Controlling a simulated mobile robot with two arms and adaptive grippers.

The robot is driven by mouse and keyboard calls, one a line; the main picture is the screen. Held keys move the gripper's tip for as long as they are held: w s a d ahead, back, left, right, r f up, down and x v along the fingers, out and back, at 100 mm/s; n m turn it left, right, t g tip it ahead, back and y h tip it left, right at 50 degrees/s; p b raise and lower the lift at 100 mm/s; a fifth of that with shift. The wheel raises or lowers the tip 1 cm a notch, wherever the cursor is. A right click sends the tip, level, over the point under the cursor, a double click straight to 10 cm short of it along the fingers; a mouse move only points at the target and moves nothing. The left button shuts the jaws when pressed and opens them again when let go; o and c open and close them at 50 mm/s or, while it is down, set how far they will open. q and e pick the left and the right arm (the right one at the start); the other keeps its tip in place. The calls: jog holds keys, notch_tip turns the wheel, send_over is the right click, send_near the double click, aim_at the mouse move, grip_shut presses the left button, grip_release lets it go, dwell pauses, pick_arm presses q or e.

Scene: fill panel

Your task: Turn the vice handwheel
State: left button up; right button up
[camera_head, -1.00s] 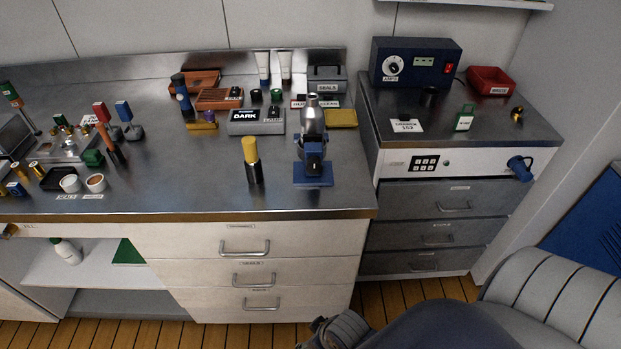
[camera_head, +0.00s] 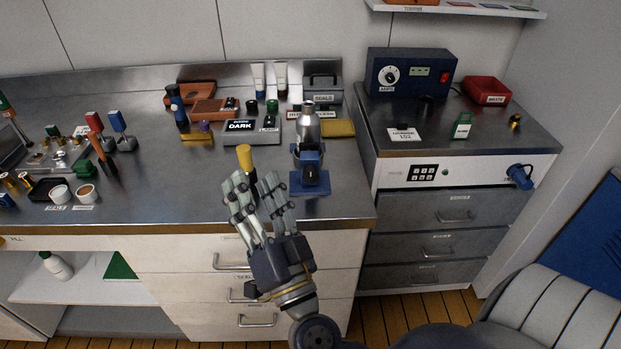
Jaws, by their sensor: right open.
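The blue vice (camera_head: 309,188) stands on the steel worktop near its front edge, right of the middle. It holds an upright silver bottle-shaped piece (camera_head: 307,125). A dark round part on the vice's front looks like the handwheel (camera_head: 311,178), but it is too small to tell its shape well. My right gripper (camera_head: 257,190) is open and empty, fingers spread and pointing away from me over the worktop's front edge. Its fingers are left of the vice and look apart from it. My left gripper is not in view.
A yellow-capped dark cylinder (camera_head: 245,155) stands just behind my right fingers, which partly hide it. A cabinet (camera_head: 400,150) stands to the right.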

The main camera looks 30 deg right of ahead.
jog(key=d+f+m+g+h, duration=0.4)
jog(key=d+m+h, duration=0.1)
jog(key=h, duration=0.1)
jog(key=m+g+h, duration=0.2)
jog(key=g, duration=0.2)
send_near(311, 177)
jog(key=p+x, duration=0.1)
jog(key=x, duration=0.8)
jog(key=shift+w+d, duration=0.15)
jog(key=shift+w, duration=0.1)
jog(key=shift+m+g, duration=0.3)
jog(key=c, duration=1.1)
